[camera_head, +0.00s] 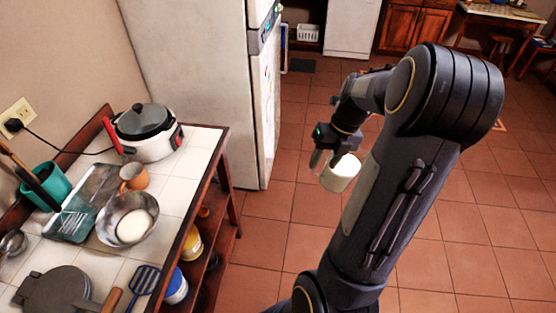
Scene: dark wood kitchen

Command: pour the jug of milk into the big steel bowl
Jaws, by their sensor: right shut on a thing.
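The big steel bowl (108,234) stands on the tiled counter at the left, with a round white mass in it; I cannot tell what that is. My right gripper (328,158) is shut on the jug (338,178), a pale cream-white vessel that looks tilted. It is held in the air over the open floor, well to the right of the bowl and the counter. The gripper and arm hide part of the jug, and its handle and contents cannot be made out. My left gripper is not in view.
Close around the bowl are an orange cup (134,177), a glass tray (72,222), a rice cooker (148,136), a dark round pan (55,290) and a blue slotted spatula (142,282). The fridge (205,90) stands behind the counter. Floor between counter and jug is clear.

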